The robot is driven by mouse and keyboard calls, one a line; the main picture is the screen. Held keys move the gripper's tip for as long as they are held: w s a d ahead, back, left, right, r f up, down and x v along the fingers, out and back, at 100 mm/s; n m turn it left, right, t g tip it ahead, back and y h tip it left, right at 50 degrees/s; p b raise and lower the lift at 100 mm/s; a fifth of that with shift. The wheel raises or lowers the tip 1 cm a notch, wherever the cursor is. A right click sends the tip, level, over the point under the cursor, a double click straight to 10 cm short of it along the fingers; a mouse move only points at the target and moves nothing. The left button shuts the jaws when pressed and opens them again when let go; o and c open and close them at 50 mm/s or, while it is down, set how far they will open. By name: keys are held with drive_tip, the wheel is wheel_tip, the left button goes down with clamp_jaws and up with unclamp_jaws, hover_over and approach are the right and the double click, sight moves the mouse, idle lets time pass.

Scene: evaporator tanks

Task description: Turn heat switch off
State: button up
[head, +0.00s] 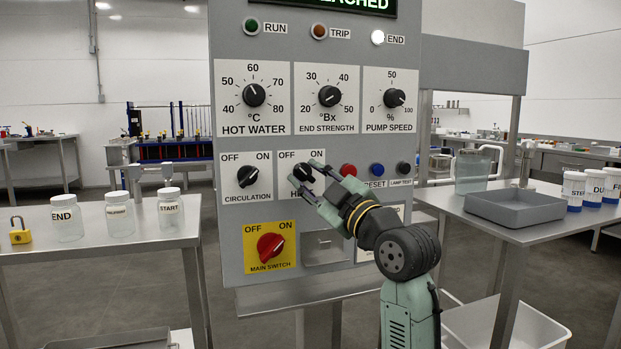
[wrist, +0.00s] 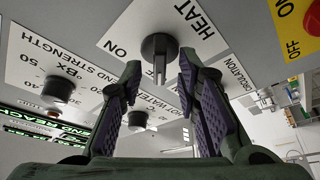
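The heat switch is a black rotary knob on a white plate in the lower middle of the grey control panel. In the head view the knob (head: 303,172) is partly covered by my gripper, and only the start of its label shows. In the wrist view the knob (wrist: 159,45) stands out from the plate beside the words HEAT and ON. I cannot tell for sure which way it points. My gripper (head: 313,180) is open in front of the knob. In the wrist view its fingertips (wrist: 160,72) lie on either side of the knob, with gaps and no clear contact.
The circulation knob (head: 248,175) is close to the left, and the red main switch (head: 270,246) is below. A red button (head: 348,170) and a blue reset button (head: 377,170) sit to the right. The white END lamp (head: 378,37) is lit. Side tables flank the panel.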

drive_tip(key=v, duration=1.2)
drive_tip(key=shift+w+a, duration=0.1)
drive_tip(key=shift+a, duration=0.05)
